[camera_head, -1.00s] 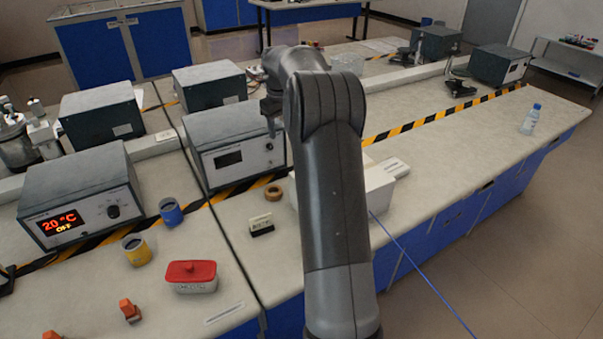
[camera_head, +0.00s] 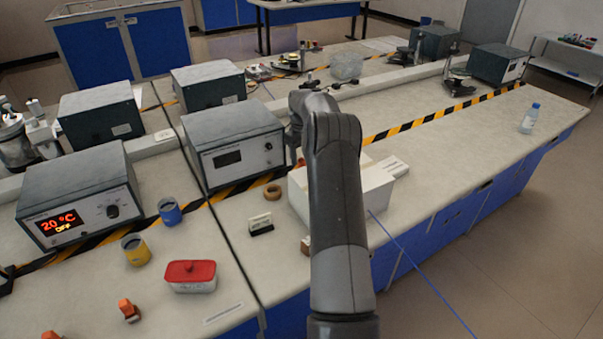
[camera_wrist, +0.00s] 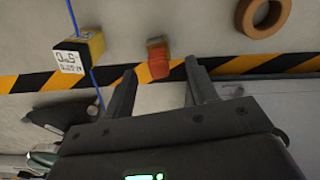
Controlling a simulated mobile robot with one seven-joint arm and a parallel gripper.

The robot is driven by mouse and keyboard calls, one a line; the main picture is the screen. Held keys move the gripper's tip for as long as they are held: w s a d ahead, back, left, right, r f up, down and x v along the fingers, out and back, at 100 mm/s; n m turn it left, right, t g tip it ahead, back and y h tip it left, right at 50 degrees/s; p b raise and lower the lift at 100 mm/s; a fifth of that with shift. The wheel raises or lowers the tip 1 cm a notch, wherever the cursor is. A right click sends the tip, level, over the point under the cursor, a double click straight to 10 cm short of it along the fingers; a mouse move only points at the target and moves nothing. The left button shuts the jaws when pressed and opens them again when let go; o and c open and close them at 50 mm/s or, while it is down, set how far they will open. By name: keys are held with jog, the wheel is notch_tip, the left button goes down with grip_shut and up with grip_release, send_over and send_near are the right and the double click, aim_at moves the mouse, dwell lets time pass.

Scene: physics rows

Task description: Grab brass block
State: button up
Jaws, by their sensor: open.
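A small brass-yellow block (camera_wrist: 92,45) with a white numbered label shows at the upper left of the wrist view, with a blue cord passing by it. It looks like the brass block, though I cannot be sure. It is beyond and left of my gripper (camera_wrist: 160,72), which is open with nothing between its fingers. A small orange piece with a brownish end (camera_wrist: 158,60) shows just past the gap between the fingertips. In the head view the labelled block is not seen, and my arm hides much of that area.
A brown ring (camera_wrist: 264,15) lies near the black-and-yellow striped tape. In the head view a white box (camera_head: 378,196) stands beside my arm, and a grey instrument (camera_head: 232,150) stands to its left. A black-and-white block (camera_head: 260,224) lies in front.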

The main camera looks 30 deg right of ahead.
notch_tip(320, 180, down, 5)
jog(key=shift+f, duration=0.1)
jog(key=shift+c, duration=0.4)
grip_shut()
